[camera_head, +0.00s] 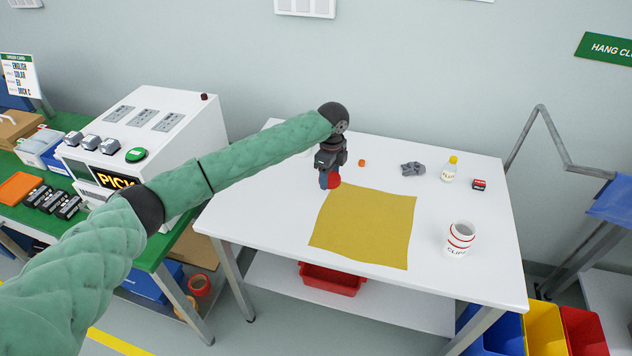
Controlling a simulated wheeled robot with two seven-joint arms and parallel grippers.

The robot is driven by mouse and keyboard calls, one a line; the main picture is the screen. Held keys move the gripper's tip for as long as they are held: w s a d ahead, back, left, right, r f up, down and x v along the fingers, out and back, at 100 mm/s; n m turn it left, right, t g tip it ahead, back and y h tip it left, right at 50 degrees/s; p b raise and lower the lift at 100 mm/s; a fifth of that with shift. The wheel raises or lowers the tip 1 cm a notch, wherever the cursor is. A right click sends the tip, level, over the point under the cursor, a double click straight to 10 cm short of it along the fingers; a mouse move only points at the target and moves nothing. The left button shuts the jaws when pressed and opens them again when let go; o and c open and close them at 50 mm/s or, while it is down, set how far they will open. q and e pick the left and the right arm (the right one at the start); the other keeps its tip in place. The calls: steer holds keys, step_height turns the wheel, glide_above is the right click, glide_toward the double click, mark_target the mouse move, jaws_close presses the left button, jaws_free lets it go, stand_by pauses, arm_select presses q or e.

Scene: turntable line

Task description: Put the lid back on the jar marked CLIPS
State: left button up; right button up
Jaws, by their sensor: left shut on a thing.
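The white jar (460,238) with red bands and the marking CLIPS stands upright at the right front of the white table (270,215). Its top is white and shows no red lid. My left gripper (329,180) points down at the table's left back, beyond the mustard cloth. It is shut on a small red thing (335,181), which looks like the lid; the jaws hide part of it. I cannot tell whether the red thing touches the table. The gripper is well to the left of the jar. My right gripper is not in view.
The mustard cloth (365,228) lies flat between gripper and jar. Behind are a small orange piece (361,162), a grey lump (412,169), a yellow-capped bottle (449,171) and a red-and-black box (479,185). The tabletop around the jar is clear.

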arm_select(q)
steer(key=shift+s+d+r+b, duration=0.3)
steer(key=shift+s+d+r, duration=0.35)
steer(key=shift+d, duration=0.25)
steer(key=shift+s+d+r+b, duration=0.25)
steer(key=shift+s+d+r, duration=0.4)
steer(key=shift+d, duration=0.25)
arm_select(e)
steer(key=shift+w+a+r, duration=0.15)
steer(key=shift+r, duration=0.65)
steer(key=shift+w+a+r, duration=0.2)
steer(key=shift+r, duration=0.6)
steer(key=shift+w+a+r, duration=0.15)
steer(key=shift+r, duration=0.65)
arm_select(q)
steer(key=shift+w+a, duration=0.1)
steer(key=s+a+f+n, duration=0.1)
steer(key=s+a+n, duration=0.4)
steer(key=a+n, duration=0.3)
steer(key=s+a+f+n, duration=0.1)
steer(key=s+a+n, duration=0.5)
steer(key=a, duration=0.6)
steer(key=s+a+f+n, duration=0.1)
steer(key=s+a+n, duration=0.4)
steer(key=a+n, duration=0.5)
steer(key=shift+s+f, duration=0.15)
steer(key=shift+f, duration=0.05)
